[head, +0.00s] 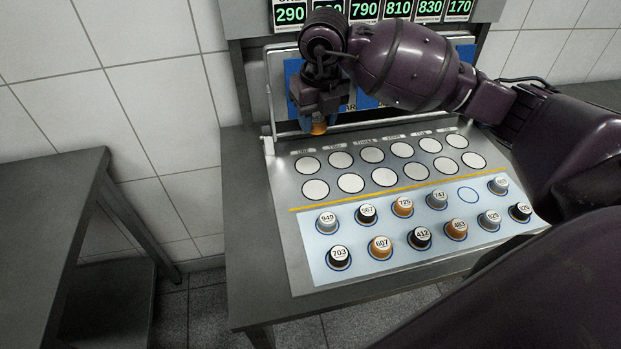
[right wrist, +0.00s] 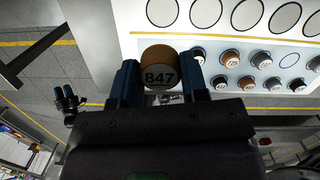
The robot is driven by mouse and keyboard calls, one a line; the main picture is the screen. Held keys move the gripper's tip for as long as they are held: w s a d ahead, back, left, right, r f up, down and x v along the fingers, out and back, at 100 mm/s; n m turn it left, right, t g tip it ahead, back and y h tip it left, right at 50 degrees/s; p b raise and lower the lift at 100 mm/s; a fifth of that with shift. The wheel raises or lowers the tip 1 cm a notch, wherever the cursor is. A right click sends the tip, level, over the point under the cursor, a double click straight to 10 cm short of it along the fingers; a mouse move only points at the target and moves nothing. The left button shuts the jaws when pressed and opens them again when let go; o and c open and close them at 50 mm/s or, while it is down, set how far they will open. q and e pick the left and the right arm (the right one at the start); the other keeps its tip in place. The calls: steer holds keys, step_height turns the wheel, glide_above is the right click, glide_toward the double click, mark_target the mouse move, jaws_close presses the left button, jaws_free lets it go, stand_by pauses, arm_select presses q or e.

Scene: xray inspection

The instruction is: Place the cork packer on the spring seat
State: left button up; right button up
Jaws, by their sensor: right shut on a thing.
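I see nothing that I can name as a cork packer or a spring seat. My right gripper (head: 317,124) is shut on an orange-brown capped cylinder (head: 319,128). In the right wrist view the cylinder (right wrist: 159,68) shows a top marked 847 between the blue fingers. It is held above the upper left end of the sloped panel (head: 277,218), near the first white circle (head: 308,165). A small dark shape in the right wrist view looks like my left gripper (right wrist: 68,100); its jaws are too small to judge.
Two rows of empty white circles (head: 372,155) lie above a yellow line. Below it, several numbered cylinders (head: 403,207) stand in blue rings; one ring (head: 468,195) is empty. Number displays (head: 363,10) stand behind. A bare grey table (head: 50,190) is at left.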

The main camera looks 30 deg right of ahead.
glide_above(315, 189)
steer(key=f, duration=1.1)
steer(key=shift+s+f+b, duration=0.2)
steer(key=shift+f+b, duration=0.2)
steer(key=shift+f, duration=0.65)
step_height(315, 189, down, 5)
steer(key=shift+r, duration=0.15)
steer(key=shift+f+b, duration=0.25)
steer(key=shift+b, duration=0.1)
steer(key=o, duration=0.9)
